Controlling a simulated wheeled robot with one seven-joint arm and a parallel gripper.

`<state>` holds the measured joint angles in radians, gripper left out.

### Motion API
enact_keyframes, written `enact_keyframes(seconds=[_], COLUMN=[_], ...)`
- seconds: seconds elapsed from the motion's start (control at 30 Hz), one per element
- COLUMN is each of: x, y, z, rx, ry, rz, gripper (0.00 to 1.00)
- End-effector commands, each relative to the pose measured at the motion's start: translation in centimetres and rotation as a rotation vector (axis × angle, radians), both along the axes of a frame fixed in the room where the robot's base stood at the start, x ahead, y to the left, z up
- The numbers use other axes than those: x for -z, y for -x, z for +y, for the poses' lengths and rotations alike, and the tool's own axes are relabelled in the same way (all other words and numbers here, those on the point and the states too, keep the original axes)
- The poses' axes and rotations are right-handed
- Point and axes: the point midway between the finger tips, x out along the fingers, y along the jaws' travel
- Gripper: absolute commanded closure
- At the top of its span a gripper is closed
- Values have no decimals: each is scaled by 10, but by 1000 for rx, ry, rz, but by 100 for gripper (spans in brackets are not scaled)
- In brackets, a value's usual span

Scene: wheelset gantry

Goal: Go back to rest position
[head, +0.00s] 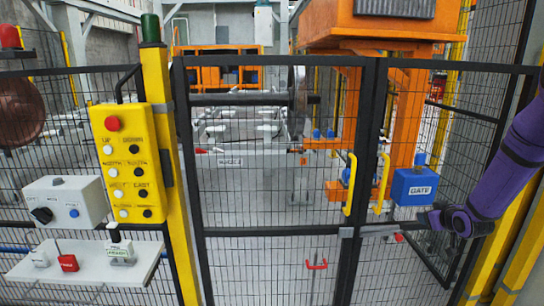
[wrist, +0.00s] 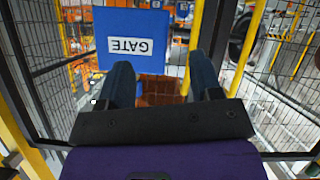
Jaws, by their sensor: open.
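My purple arm comes in from the right in the head view. My gripper (head: 432,218) is just below the blue box labelled GATE (head: 412,186), in front of the mesh fence. In the wrist view my gripper (wrist: 162,78) has its two dark fingers spread apart, with nothing between them. The GATE box (wrist: 125,45) shows there upside down, beyond the fingers and toward the left. I cannot tell whether a finger touches the box.
The gate's yellow handles (head: 350,184) are left of my gripper. A yellow button pendant (head: 128,165) hangs on the left post, beside a grey switch box (head: 66,202) and a white shelf (head: 85,266). Orange machinery (head: 400,110) stands behind the black mesh fence.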

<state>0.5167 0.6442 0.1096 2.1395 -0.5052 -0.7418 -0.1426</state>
Motion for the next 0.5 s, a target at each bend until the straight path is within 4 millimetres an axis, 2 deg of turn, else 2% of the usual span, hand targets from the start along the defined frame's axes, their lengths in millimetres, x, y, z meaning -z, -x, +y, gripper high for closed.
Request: enact_keyframes(seconds=[0.03, 0.27, 0.5], x=[-20, -89, -153], y=[2, 26, 68], z=[7, 35, 68], rx=[5, 53, 109], ry=[15, 46, 54], rz=[15, 111, 204], gripper=[41, 41, 41])
